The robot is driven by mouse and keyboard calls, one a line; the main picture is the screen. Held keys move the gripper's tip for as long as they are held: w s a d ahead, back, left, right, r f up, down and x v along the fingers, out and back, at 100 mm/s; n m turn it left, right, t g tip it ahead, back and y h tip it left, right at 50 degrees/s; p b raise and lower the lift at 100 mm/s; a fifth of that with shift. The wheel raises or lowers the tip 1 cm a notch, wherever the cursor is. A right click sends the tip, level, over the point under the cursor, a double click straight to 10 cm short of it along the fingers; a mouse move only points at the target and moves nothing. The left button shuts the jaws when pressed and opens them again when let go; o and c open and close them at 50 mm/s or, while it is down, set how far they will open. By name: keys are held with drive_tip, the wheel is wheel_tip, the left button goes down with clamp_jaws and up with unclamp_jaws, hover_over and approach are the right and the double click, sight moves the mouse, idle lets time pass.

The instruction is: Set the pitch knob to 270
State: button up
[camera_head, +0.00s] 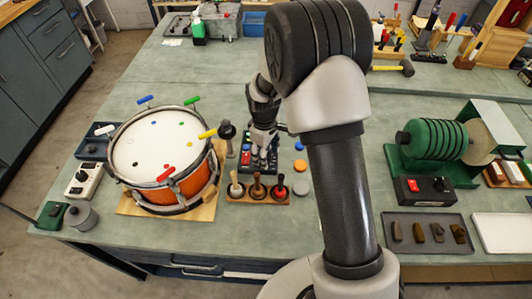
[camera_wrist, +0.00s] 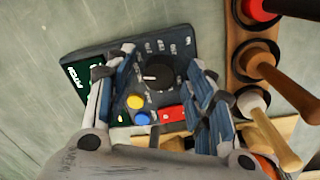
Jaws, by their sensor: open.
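The pitch box is a dark panel (camera_wrist: 92,53) with a green PITCH label (camera_wrist: 78,78). Its black round knob (camera_wrist: 158,72) has a white mark on its left part in the wrist view; the printed numbers around it are too small to read surely. My gripper (camera_wrist: 156,78) is open, with one finger on each side of the knob in that view. I cannot tell whether either finger touches it. In the head view my gripper (camera_head: 262,138) is over the box (camera_head: 258,166), and the knob is hidden there.
Yellow (camera_wrist: 134,102) and blue (camera_wrist: 142,118) buttons and a red switch (camera_wrist: 172,114) sit close to the knob. A wooden rack (camera_head: 259,197) of handled tools stands just in front of the box. The drum (camera_head: 165,155) is at its left, with orange and blue caps at its right.

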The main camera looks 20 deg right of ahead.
drive_tip(key=shift+c, duration=0.5)
drive_tip(key=c, duration=1)
drive_tip(key=shift+m, duration=0.4)
drive_tip(key=m+p, duration=0.1)
drive_tip(key=m, duration=0.3)
drive_tip(key=shift+m, duration=0.4)
drive_tip(key=m, duration=0.6)
drive_tip(key=shift+w+g+p, duration=0.1)
drive_tip(key=shift+g+p, duration=0.2)
drive_tip(key=shift+p, duration=0.1)
drive_tip(key=o, duration=1.1)
